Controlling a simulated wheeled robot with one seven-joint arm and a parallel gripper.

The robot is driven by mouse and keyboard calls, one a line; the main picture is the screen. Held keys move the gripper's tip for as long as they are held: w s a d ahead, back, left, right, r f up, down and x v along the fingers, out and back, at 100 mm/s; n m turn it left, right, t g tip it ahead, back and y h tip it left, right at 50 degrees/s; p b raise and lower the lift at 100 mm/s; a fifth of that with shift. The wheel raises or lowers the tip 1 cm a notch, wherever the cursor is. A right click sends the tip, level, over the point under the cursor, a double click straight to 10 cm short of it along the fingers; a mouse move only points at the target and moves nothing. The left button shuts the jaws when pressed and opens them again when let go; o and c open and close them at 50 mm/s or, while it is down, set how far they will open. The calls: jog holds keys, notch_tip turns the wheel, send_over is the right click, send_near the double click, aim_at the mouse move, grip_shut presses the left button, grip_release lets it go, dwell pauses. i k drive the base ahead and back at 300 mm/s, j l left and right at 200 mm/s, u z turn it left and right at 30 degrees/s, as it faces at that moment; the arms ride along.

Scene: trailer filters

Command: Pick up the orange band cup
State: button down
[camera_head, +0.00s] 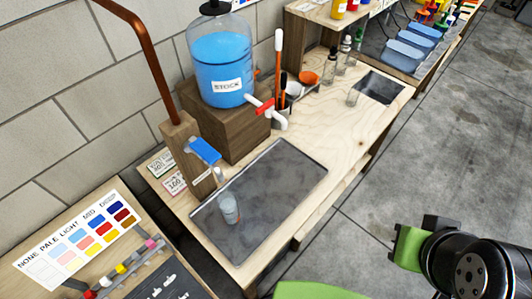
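A small clear cup (230,210) stands on the dark grey tray (290,185) on the wooden bench, below a blue tap lever. No orange band can be made out on it. An orange bowl-shaped piece (307,78) sits farther back on the bench, beside a cup of upright tools. Part of my dark and green arm shows at the lower right.
A large blue STOCK bottle (222,75) stands on a wooden block (215,125) with a red and white tap. A copper pipe (150,60) rises at left. A colour chart (78,240) lies at lower left. The concrete floor at right is clear.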

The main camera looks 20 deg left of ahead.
aim_at(227, 201)
jog(key=k+u, duration=0.1)
jog(key=u, duration=1.55)
jog(key=l+u, duration=0.4)
jog(key=k+l+u, duration=0.1)
jog(key=u, duration=0.3)
jog(key=k+l+u, duration=0.15)
jog(key=l+u, duration=0.3)
jog(key=k+l+u, duration=0.1)
jog(key=u, duration=0.3)
jog(key=i+j, duration=0.1)
jog(key=i, duration=0.35)
